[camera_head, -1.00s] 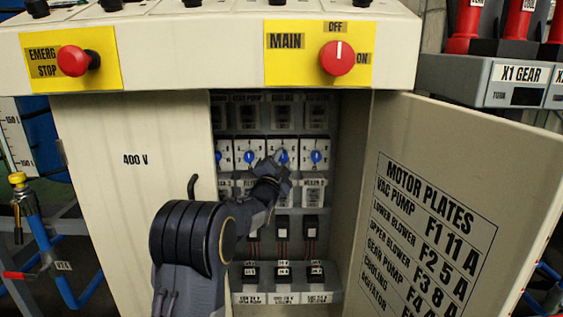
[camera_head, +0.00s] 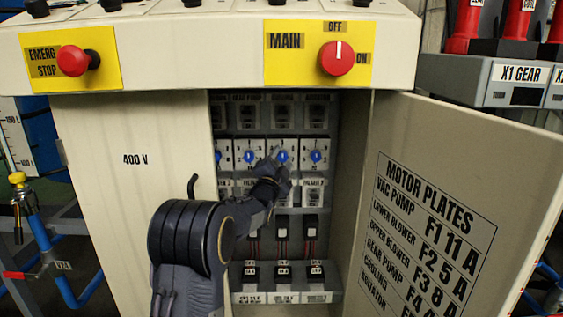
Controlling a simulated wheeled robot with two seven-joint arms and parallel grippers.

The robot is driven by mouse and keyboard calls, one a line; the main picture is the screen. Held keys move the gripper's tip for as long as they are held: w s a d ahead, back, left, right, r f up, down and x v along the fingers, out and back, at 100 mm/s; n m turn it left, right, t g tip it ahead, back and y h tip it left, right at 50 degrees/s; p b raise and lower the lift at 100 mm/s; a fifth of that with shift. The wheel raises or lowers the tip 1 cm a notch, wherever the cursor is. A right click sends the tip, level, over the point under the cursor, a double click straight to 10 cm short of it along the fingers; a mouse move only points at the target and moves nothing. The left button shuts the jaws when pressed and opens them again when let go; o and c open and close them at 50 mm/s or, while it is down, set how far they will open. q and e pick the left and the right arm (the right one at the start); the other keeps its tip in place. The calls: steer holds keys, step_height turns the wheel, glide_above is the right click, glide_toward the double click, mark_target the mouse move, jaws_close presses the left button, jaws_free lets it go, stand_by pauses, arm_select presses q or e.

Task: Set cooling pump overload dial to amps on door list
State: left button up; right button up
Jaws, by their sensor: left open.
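A row of white overload relays with blue dials sits inside the open cabinet. Three dials show well: a left one (camera_head: 249,156), a middle one (camera_head: 282,156) and a right one (camera_head: 316,156); part of another shows at the cabinet's left edge. My left gripper (camera_head: 274,158) is open, with its fingertips at or just in front of the middle dial; I cannot tell whether they touch it. The door list (camera_head: 431,225), headed MOTOR PLATES, is on the open door; its lower lines, including the cooling value, are cut off or unreadable. My right gripper is not in view.
The open cabinet door (camera_head: 520,190) stands out on the right. The panel above carries a red EMERG STOP button (camera_head: 73,61) and a red MAIN switch (camera_head: 337,58). Small black devices with red wires (camera_head: 282,227) sit below the relays.

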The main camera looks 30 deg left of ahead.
arm_select(q)
steer(key=p+v, duration=0.1)
steer(key=v, duration=0.6)
steer(key=shift+s, duration=0.3)
steer(key=shift+d+f, duration=0.15)
